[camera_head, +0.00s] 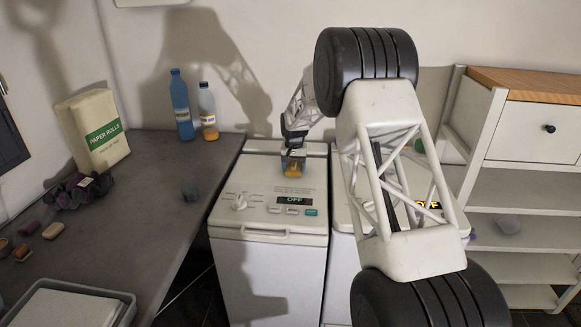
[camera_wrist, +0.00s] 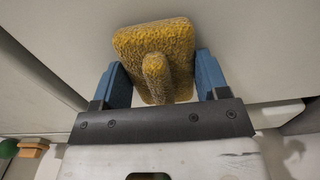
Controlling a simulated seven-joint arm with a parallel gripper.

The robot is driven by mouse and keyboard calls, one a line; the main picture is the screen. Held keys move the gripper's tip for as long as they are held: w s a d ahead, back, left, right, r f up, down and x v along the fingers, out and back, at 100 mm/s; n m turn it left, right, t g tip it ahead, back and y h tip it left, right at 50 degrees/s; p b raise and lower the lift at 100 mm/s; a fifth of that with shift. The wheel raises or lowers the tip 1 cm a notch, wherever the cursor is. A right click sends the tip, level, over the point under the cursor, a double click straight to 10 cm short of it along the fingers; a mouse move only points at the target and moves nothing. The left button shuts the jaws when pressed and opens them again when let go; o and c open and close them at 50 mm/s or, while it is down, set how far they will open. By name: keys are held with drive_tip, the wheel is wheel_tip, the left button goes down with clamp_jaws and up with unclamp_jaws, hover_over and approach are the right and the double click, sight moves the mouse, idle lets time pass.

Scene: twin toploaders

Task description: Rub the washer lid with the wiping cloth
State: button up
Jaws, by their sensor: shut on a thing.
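The wiping cloth (camera_head: 293,170) is a fuzzy yellow pad with a raised grip, seen close up in the wrist view (camera_wrist: 178,38). My gripper (camera_head: 292,155) is shut on it; its blue fingers stand on either side of the raised grip in the wrist view (camera_wrist: 163,80). The cloth is over the rear right part of the pale lid (camera_head: 250,172) of the left toploader. I cannot tell whether it touches the lid. The right toploader (camera_head: 341,215) stands beside it, mostly hidden by my arm. Both displays read OFF; I cannot read which is the washer.
A dark counter (camera_head: 150,215) on the left holds a paper rolls pack (camera_head: 93,130), a blue bottle (camera_head: 182,105), a clear bottle (camera_head: 208,112), a grey tray (camera_head: 125,312) and small items. A shelf unit (camera_head: 530,188) stands right. The left machine's front panel (camera_head: 245,207) is clear.

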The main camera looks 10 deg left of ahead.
sight(264, 170)
drive_tip(key=shift+a, duration=6.05)
wheel_tip(264, 170, up, 8)
